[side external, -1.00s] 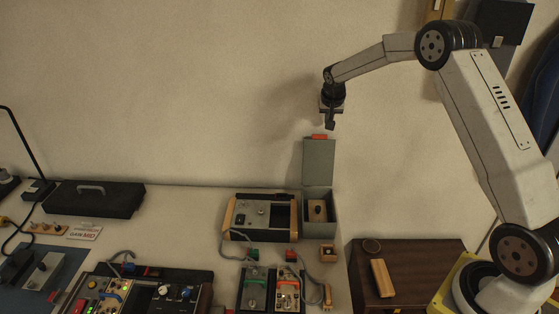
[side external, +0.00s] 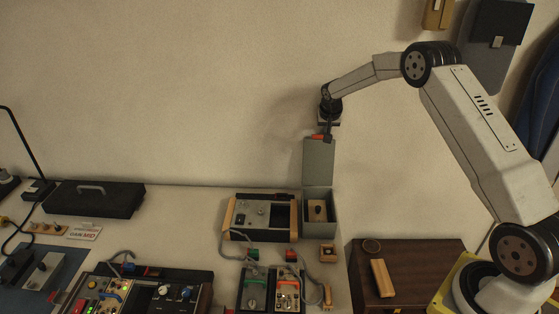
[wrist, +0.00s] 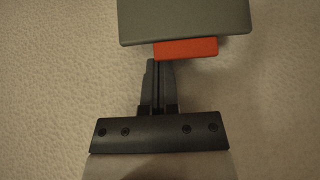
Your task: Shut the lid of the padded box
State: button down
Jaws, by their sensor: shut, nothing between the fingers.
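The padded box (side external: 333,222) is a grey case at the right end of the bench. Its lid (side external: 319,165) stands open, about upright, with a red tab (side external: 317,137) on its top edge. A wooden piece with a dark knob (side external: 317,209) sits inside the box. My gripper (side external: 329,139) is shut and empty, pointing down at the lid's top edge beside the red tab. In the wrist view, the closed fingertips (wrist: 160,62) are at the edge of the red tab (wrist: 190,49), with the grey lid (wrist: 185,20) beyond. I cannot tell whether they touch.
A wood-sided device (side external: 263,217) stands just left of the box. Small units with grey cables (side external: 271,288) and a small wooden block (side external: 327,253) lie in front. A brown cabinet (side external: 420,262) stands to the right. The wall is behind the lid.

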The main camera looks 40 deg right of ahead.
jog(key=shift+s+a+r, duration=0.2)
jog(key=shift+s+a, duration=0.3)
jog(key=shift+s+a+r, duration=0.15)
jog(key=shift+s+a, duration=0.3)
jog(key=s+a+f, duration=0.3)
jog(key=s+a, duration=0.3)
jog(key=s+a+f, duration=0.4)
jog(key=s+a, duration=0.3)
jog(key=shift+s, duration=0.15)
jog(key=shift+a, duration=0.15)
jog(key=shift+s+a+f, duration=0.1)
dwell(0.5)
jog(key=s+a+f, duration=0.5)
jog(key=f, duration=0.1)
jog(key=shift+s+a, duration=0.15)
dwell(1.0)
